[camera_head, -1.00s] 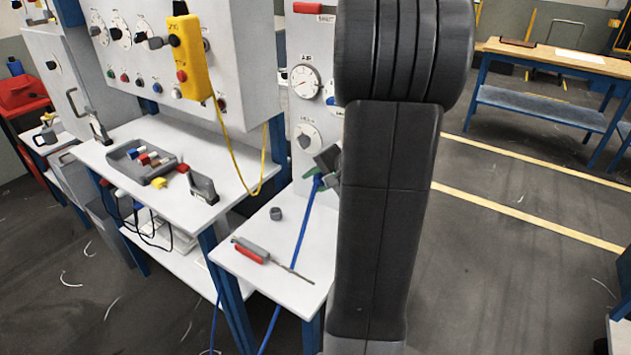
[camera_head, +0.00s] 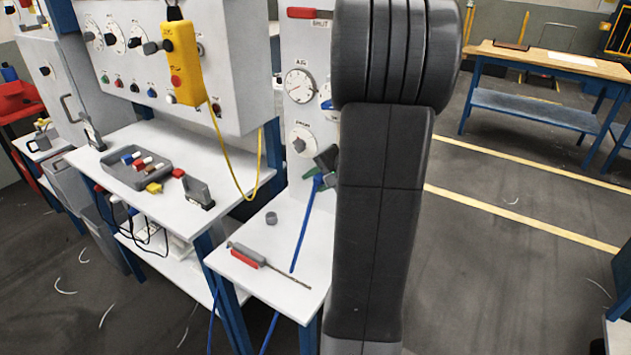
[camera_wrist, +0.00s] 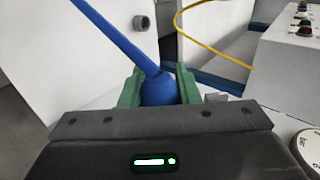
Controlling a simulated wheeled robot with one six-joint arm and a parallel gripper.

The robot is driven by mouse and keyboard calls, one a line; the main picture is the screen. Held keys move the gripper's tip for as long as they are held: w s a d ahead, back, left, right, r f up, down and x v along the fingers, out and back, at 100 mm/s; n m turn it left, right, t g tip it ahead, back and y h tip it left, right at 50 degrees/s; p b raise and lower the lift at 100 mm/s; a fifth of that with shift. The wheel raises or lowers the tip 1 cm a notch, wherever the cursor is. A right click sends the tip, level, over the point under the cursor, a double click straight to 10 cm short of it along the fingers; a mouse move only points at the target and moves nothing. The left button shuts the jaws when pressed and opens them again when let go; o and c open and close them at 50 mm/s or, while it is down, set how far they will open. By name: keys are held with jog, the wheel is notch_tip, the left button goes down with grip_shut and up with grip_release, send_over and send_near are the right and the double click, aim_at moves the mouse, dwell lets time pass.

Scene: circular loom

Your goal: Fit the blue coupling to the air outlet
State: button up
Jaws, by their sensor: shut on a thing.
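My gripper (camera_head: 316,173) is in front of the grey panel (camera_head: 297,187), above the white side table. In the wrist view its green fingers (camera_wrist: 158,88) are shut around the blue coupling (camera_wrist: 159,90). A blue hose (camera_wrist: 115,35) runs from the coupling to the upper left in that view. In the head view the blue hose (camera_head: 305,225) hangs from my gripper past the table. The coupling's far end is hidden by my gripper. I cannot make out the air outlet; my arm covers the panel's right part.
A red-handled tool (camera_head: 248,255) and a grey cylinder (camera_head: 271,218) lie on the side table. A yellow cable (camera_head: 241,190) loops at the left.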

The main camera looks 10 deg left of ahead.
jog(key=shift+w, duration=0.15)
jog(key=shift+w+d, duration=0.2)
jog(key=shift+w, duration=0.25)
jog(key=o, duration=1.1)
jog(key=shift+o, duration=0.2)
jog(key=b+v, duration=0.1)
jog(key=v, duration=1.3)
